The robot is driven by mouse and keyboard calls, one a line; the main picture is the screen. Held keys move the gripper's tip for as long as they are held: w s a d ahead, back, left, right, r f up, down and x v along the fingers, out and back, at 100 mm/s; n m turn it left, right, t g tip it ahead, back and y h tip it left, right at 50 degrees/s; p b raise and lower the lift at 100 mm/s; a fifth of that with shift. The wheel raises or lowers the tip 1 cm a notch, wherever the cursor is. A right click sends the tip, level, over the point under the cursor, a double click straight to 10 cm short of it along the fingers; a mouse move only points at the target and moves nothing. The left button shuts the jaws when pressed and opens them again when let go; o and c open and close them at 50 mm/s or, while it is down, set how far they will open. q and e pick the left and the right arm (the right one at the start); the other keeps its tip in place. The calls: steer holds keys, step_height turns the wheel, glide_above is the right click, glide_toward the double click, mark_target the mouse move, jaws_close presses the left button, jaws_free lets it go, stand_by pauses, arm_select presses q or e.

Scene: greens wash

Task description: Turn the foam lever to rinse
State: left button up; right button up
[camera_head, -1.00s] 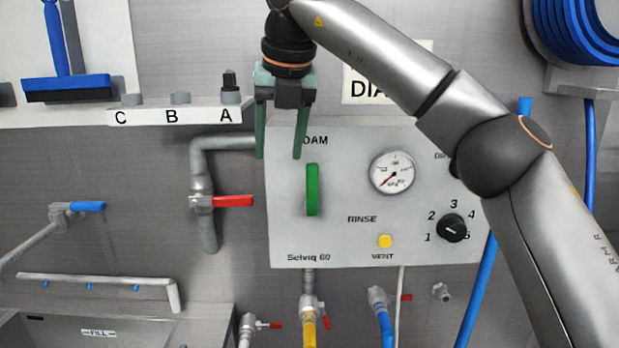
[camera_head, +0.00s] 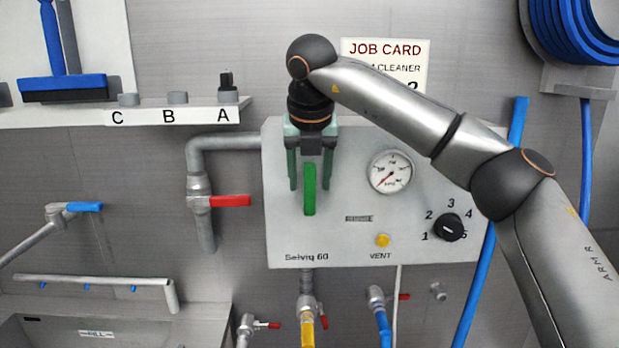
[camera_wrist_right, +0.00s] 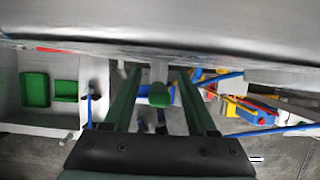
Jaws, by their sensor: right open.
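The green foam lever (camera_head: 310,196) hangs vertically on the grey control panel (camera_head: 284,238), its handle pointing down. My right gripper (camera_head: 309,188) is at the lever, open, with one green finger on each side of its upper part. In the right wrist view the lever (camera_wrist_right: 160,96) shows between the two open fingers (camera_wrist_right: 160,105), with gaps on both sides. I cannot tell whether a finger touches it. The FOAM label is hidden behind the gripper. My left gripper is not in view.
A pressure gauge (camera_head: 391,171), a numbered black knob (camera_head: 449,228) and a yellow vent button (camera_head: 382,240) sit right of the lever. A red-handled valve (camera_head: 230,201) is at left. A shelf (camera_head: 60,116) lies upper left. A job card (camera_head: 385,54) hangs behind my arm.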

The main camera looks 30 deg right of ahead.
steer(key=shift+w+f, duration=0.1)
steer(key=shift+f, duration=0.2)
jaws_close()
stand_by(1.3)
